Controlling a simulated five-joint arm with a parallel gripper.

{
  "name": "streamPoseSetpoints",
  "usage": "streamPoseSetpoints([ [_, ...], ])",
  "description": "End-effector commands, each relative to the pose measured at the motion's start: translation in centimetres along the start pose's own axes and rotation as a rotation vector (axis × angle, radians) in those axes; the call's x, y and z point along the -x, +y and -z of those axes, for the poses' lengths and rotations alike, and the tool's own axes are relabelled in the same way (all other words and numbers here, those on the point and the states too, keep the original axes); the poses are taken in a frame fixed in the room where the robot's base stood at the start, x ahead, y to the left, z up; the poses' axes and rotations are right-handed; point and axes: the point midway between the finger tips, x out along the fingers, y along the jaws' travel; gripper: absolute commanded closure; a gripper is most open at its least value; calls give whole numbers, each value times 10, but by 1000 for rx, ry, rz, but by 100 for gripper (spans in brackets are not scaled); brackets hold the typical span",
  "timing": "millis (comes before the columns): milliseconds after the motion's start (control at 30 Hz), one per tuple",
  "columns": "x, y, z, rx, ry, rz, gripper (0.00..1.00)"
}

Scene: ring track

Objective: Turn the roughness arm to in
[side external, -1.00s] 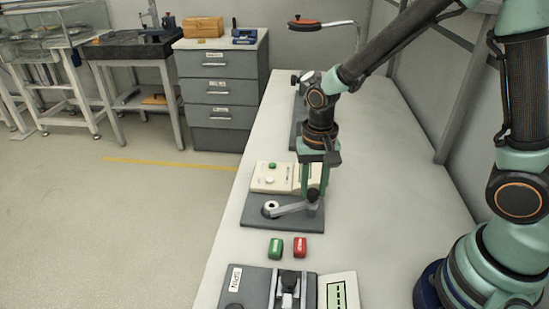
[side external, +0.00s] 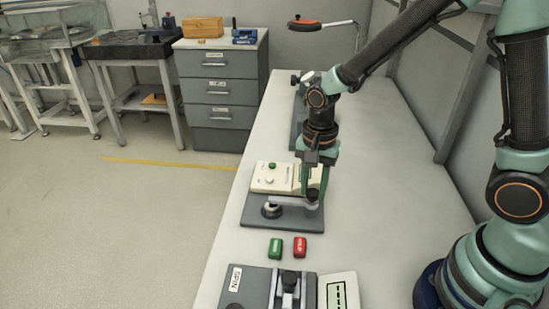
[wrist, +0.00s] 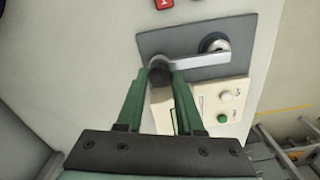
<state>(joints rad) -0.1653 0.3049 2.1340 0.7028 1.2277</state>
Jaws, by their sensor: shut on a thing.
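The roughness arm (side external: 292,202) is a pale bar on a dark grey base plate (side external: 290,222). It runs from a round pivot (side external: 271,210) on the left to a dark knob at its right end. In the wrist view the bar (wrist: 190,60) runs left from its pivot (wrist: 214,44) to the dark knob (wrist: 160,75). My gripper (side external: 312,197) points down at the bar's right end. In the wrist view its green fingers (wrist: 158,78) are shut on the knob, which they partly hide.
A cream box with buttons (side external: 270,178) stands behind the bar on the plate. Green (side external: 275,248) and red (side external: 299,247) blocks lie in front. A grey device labelled SPIN (side external: 250,285) is nearer. The bench's right side is clear.

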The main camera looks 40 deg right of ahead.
Motion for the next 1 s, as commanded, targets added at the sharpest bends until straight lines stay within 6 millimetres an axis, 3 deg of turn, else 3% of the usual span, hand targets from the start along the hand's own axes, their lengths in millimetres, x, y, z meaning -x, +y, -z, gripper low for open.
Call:
streamPoseSetpoints([
  [233,2,-1,1,-3,1,2,100],
  [267,2,-1,1,-3,1,2,60],
  [333,2,-1,1,-3,1,2,34],
  [733,5,-1,0,0,1,3,34],
  [867,20,-1,1,0,2,6,34],
  [1000,49,-2,1,-1,3,9,34],
])
